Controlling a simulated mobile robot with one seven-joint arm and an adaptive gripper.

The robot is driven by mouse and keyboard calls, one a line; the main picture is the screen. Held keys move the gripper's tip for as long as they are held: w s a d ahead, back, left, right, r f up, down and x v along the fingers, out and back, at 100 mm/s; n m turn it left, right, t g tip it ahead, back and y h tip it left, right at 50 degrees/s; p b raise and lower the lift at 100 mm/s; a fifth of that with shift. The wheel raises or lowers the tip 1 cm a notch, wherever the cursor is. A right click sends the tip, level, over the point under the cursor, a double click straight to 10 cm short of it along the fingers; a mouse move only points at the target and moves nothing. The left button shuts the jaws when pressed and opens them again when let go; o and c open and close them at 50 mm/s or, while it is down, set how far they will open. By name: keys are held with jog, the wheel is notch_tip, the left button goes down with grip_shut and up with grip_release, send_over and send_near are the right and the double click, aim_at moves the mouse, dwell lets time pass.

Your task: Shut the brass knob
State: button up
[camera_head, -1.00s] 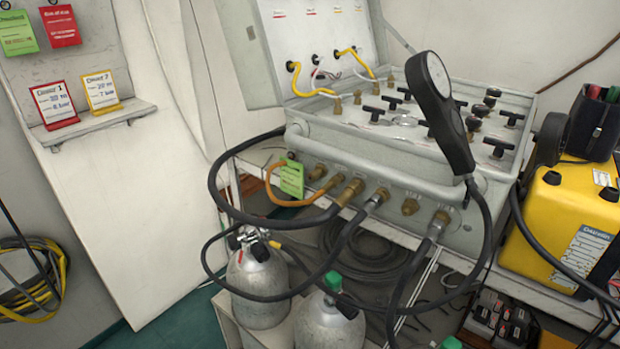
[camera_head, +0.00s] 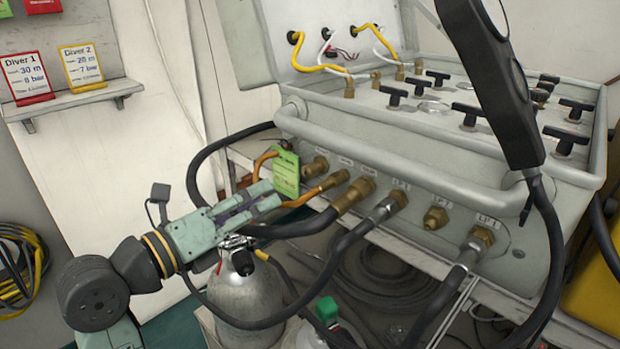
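The grey air panel (camera_head: 400,160) has a row of brass fittings along its front face. They include a bare one at the left (camera_head: 316,166), a large one with a black hose (camera_head: 354,194) and a bare one right of the middle (camera_head: 435,217). Smaller brass pieces (camera_head: 349,88) stand on the panel's top at the back. I cannot tell which is the brass knob. My gripper (camera_head: 272,197) reaches in from the lower left, left of the front fittings, its tips near the green tag (camera_head: 286,173). Its finger opening is not clear, and nothing held is visible.
Black hoses loop across the panel's front, close to my gripper. A metal cylinder (camera_head: 243,292) stands below it. Black T-handles (camera_head: 393,95) cover the panel top. A black handheld gauge (camera_head: 495,90) blocks part of the right side. A shelf with cards (camera_head: 75,100) is at left.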

aim_at(306, 173)
jog(key=p+x, duration=0.2)
jog(key=x, duration=0.8)
jog(key=shift+w+d, duration=0.1)
jog(key=shift+c, duration=0.6)
grip_shut()
